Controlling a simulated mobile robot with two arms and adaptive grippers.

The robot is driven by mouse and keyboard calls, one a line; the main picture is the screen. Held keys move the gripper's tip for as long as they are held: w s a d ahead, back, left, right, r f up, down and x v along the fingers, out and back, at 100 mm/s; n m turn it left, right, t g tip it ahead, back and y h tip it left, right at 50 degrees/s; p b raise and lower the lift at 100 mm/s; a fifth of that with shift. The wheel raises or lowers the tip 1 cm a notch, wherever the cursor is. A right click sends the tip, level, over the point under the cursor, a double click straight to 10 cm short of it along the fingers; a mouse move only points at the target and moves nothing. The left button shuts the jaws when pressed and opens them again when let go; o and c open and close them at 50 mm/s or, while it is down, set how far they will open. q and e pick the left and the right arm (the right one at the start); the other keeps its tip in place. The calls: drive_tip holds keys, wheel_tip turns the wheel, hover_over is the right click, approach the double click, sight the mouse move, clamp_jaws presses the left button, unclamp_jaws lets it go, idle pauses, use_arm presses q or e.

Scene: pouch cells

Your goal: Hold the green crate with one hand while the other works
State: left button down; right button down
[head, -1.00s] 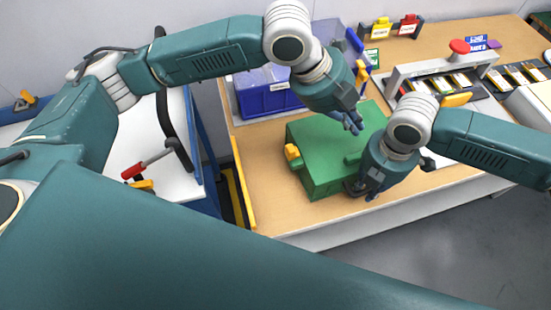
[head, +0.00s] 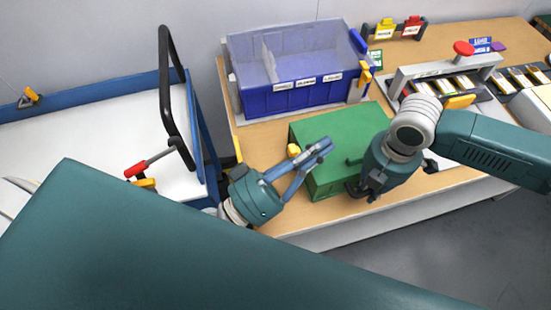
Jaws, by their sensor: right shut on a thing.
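The green crate (head: 335,135) is a closed-looking green box on the wooden bench, with a yellow latch (head: 293,150) on its left side. My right gripper (head: 363,188) is at the crate's front right side and shut on it. The wrist hides most of its fingers. My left gripper (head: 322,152) is at the crate's front left, its fingers pointing up and right across the crate's near left edge beside the latch. The fingertips look close together, but the angle does not show whether they are apart. I cannot tell whether they touch the crate.
A blue bin (head: 300,98) with a clear upper part and labels stands behind the crate. Yellow and red tags (head: 385,28) hang at the back. A press-like fixture with a red knob (head: 464,47) is at right. A white cart (head: 90,130) with a black handle is at left.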

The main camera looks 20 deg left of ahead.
sight(295, 151)
use_arm(q)
drive_tip(key=s+a+f+n+y, duration=1)
drive_tip(key=s+a+n+y, duration=0.1)
drive_tip(key=n, duration=0.7)
drive_tip(key=shift+s+a+f+n+t+y, duration=0.35)
drive_tip(key=shift+s+a, duration=0.25)
drive_tip(key=shift+a, duration=0.5)
drive_tip(key=w+d, duration=0.4)
drive_tip(key=w, duration=0.8)
drive_tip(key=shift+w+d, duration=0.15)
drive_tip(key=shift+w, duration=0.1)
